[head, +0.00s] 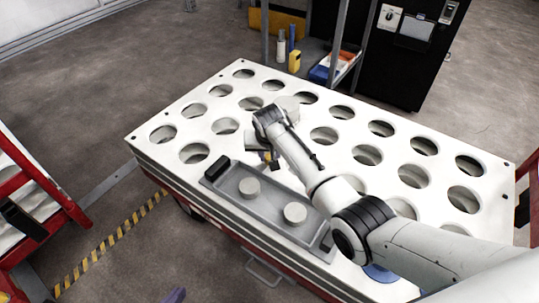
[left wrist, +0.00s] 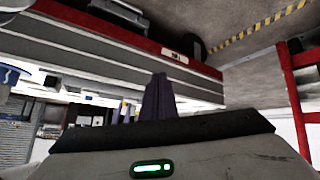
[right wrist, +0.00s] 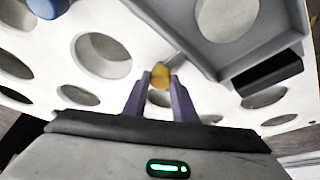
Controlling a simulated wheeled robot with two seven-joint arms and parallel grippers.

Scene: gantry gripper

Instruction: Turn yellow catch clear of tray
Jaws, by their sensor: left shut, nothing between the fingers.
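The grey tray (head: 271,208) lies on the white perforated table top, with two pale round discs in it. The yellow catch (right wrist: 160,76) sits at the tray's edge; the tray also shows in the right wrist view (right wrist: 272,43). My right gripper (right wrist: 161,78) is at the catch, one purple finger on each side of it. I cannot tell whether the fingers press on it. In the head view the right gripper (head: 265,158) partly hides the catch. My left gripper (left wrist: 158,78) is shut and empty, low in front of the table; its tip shows in the head view (head: 176,295).
The table (head: 290,118) has rows of round holes. Black handles (head: 216,167) stand at the tray ends. Red frames (head: 40,170) stand at the left. A shelf with bottles and a black cabinet (head: 410,50) stand behind. Floor at the left front is open.

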